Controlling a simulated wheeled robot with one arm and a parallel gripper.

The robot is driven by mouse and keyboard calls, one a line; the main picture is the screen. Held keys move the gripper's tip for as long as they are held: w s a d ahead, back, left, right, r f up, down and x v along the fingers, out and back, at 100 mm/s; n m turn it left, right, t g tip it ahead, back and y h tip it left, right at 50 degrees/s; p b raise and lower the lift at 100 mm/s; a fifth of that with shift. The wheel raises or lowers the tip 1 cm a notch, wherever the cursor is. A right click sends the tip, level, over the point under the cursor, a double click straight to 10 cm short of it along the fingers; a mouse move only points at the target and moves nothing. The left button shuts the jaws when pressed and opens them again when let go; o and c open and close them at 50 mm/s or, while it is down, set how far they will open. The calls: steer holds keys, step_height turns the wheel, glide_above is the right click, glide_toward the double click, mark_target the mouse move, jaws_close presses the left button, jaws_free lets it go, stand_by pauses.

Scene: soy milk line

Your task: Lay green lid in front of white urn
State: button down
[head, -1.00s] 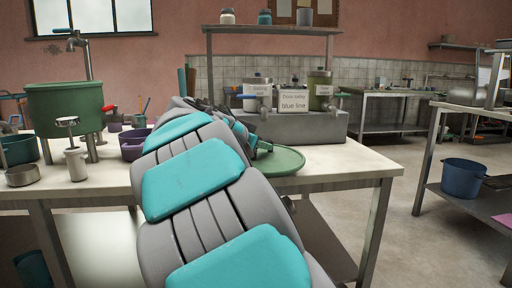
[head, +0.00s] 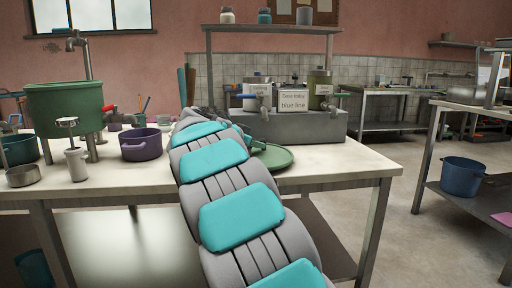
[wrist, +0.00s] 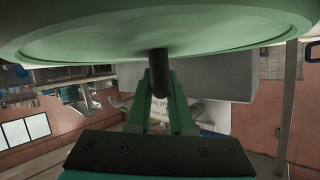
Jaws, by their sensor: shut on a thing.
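The green lid (head: 274,157) is at the right part of the near table, in front of the grey stand; my arm covers its left side. In the wrist view the lid (wrist: 160,30) fills the top, and my gripper (wrist: 161,88) is shut on its dark knob (wrist: 159,62). My gripper is hidden behind my arm in the head view. Whether the lid touches the tabletop is unclear. A pale urn (head: 257,92), likely the white urn, stands on the stand at left, with a label and tap. A green urn (head: 320,90) stands at right.
A sign (head: 293,101) reading "blue line" stands between the urns on the grey stand (head: 300,126). A purple pot (head: 141,145), a white press-like item (head: 75,160) and a big green pot (head: 66,108) are on the left. The table's right front corner (head: 365,168) is bare.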

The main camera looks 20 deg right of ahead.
steer(key=shift+f, duration=0.4)
steer(key=shift+f, duration=0.1)
steer(key=c, duration=0.8)
jaws_free()
steer(key=v, duration=1.2)
steer(key=shift+b, duration=0.3)
